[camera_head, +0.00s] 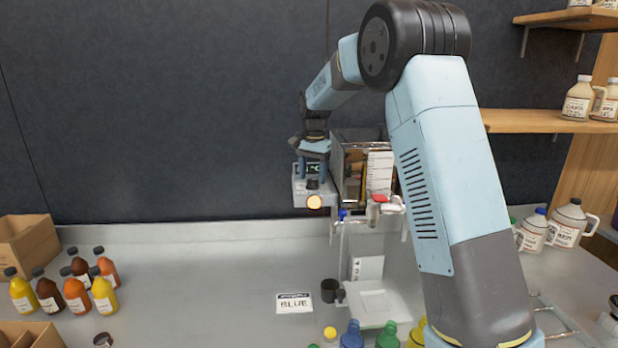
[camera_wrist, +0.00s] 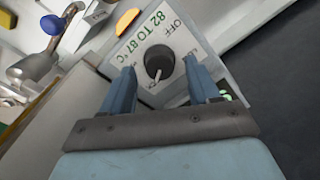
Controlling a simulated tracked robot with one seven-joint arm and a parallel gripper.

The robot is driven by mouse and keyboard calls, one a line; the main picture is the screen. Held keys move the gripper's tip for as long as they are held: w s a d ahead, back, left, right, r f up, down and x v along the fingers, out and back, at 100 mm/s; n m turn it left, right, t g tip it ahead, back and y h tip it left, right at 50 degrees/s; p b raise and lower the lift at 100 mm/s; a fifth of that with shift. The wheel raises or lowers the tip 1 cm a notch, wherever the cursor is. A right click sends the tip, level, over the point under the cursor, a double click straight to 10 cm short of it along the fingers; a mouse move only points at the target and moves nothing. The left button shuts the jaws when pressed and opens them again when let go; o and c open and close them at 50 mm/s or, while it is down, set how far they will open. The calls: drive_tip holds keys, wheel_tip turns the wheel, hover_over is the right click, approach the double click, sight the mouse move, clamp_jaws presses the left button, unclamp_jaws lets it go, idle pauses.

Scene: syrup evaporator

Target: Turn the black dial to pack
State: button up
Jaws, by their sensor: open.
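The black dial (camera_wrist: 159,57) is a round knob on the face of a grey control box (camera_head: 300,198). Its white pointer line faces down in the wrist view, toward small lettering partly hidden by the dial and my gripper. The printed words OFF and "82 TO 87 °C" show above and left of the dial. My gripper (camera_wrist: 158,68) is open, one finger on either side of the dial. Whether the fingers touch it I cannot tell. In the head view my gripper (camera_head: 313,171) is right at the box, hiding part of the dial.
An orange light (camera_head: 315,202) sits below the dial on the box. The metal evaporator (camera_head: 352,165) stands just to the right, with a red-handled valve (camera_head: 379,198) and a blue-handled tap (camera_head: 342,213). Several syrup bottles (camera_head: 75,292) stand at the left. The counter's left middle is clear.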

drive_tip(key=shift+f, duration=0.6)
drive_tip(key=shift+c, duration=0.2)
